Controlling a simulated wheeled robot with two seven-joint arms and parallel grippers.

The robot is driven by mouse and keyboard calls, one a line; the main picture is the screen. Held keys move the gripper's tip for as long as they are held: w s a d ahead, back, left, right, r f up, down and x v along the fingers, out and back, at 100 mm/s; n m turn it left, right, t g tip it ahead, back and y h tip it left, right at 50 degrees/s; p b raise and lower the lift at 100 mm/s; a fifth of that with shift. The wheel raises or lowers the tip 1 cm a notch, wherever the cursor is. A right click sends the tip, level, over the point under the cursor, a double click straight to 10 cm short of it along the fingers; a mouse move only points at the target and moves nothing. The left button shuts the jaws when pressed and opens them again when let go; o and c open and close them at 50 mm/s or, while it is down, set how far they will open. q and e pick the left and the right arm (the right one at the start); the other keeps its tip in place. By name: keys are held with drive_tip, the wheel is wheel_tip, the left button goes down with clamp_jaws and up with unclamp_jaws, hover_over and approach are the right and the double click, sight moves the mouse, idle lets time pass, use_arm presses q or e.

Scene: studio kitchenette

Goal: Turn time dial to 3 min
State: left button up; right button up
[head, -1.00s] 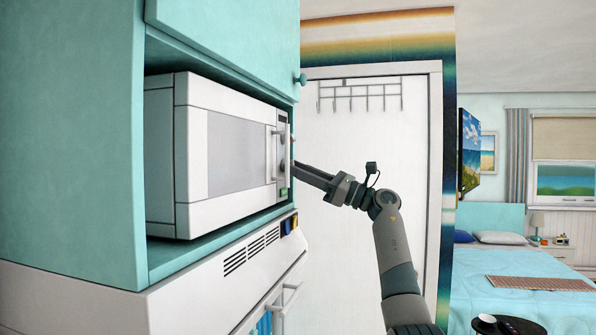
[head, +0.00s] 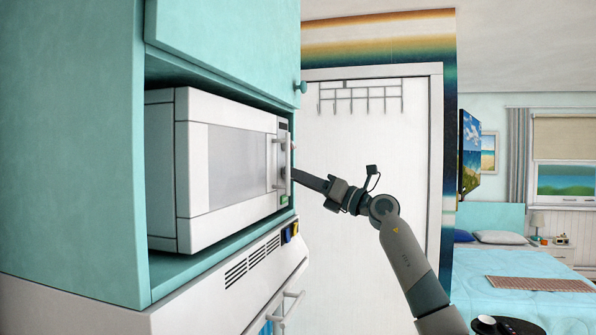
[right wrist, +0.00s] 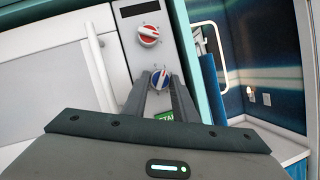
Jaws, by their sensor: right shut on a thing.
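The white microwave (head: 185,165) sits in a teal cabinet niche, with its control panel on the right edge. In the right wrist view, the panel (right wrist: 128,45) bears an upper dial with red and white markings (right wrist: 148,35) and a lower blue and white dial (right wrist: 160,78). My right gripper (right wrist: 162,84) has its fingers on either side of the lower dial and is shut on it. A green start button (right wrist: 165,115) shows partly between the fingers. In the head view, the fingertips and dials are hidden at the panel's edge. My left gripper is out of view.
The microwave's door handle (head: 277,160) stands out just left of the panel. A cabinet knob (head: 301,87) is above. A vented white appliance (head: 215,290) lies below. A white door (head: 370,160) is behind my right arm.

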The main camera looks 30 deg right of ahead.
drive_tip(key=m+g+h+p, duration=0.1)
drive_tip(key=m+p, duration=0.1)
drive_tip(key=m, duration=0.4)
drive_tip(key=m+g+h+p, duration=0.1)
drive_tip(key=m+h+p, duration=0.1)
drive_tip(key=m, duration=0.4)
drive_tip(key=r+m+g+h+p, duration=0.1)
drive_tip(key=m+g+p, duration=0.1)
drive_tip(key=m+p, duration=0.2)
drive_tip(key=shift+s+a+r+m+h, duration=0.1)
drive_tip(key=shift+m+h, duration=0.3)
drive_tip(key=shift+m, duration=0.5)
drive_tip(key=o, duration=1)
drive_tip(key=shift+o, duration=0.2)
